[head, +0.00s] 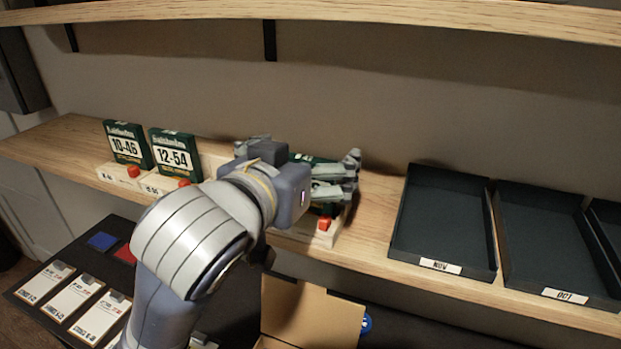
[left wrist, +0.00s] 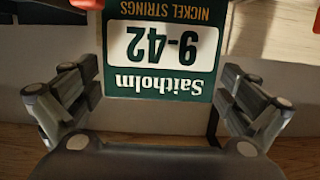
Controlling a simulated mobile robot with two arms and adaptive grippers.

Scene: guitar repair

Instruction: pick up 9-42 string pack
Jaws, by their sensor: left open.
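The 9-42 string pack (left wrist: 165,60) is a green box with a white label, upside down in the left wrist view, marked "Saitholm 9-42 nickel strings". My left gripper (left wrist: 160,110) is open, with its fingers on either side of the pack and apart from it as far as I can see. In the head view the left gripper (head: 352,175) is at the shelf, and it hides most of the green packs behind it. My right gripper is not in view.
Packs marked 10-46 (head: 128,146) and 12-54 (head: 176,154) stand on the wooden shelf (head: 375,225) to the left. Black trays labelled NOV (head: 439,265) and OCT (head: 565,294) are to the right. An open cardboard box (head: 312,318) is below. Another shelf (head: 400,14) runs above.

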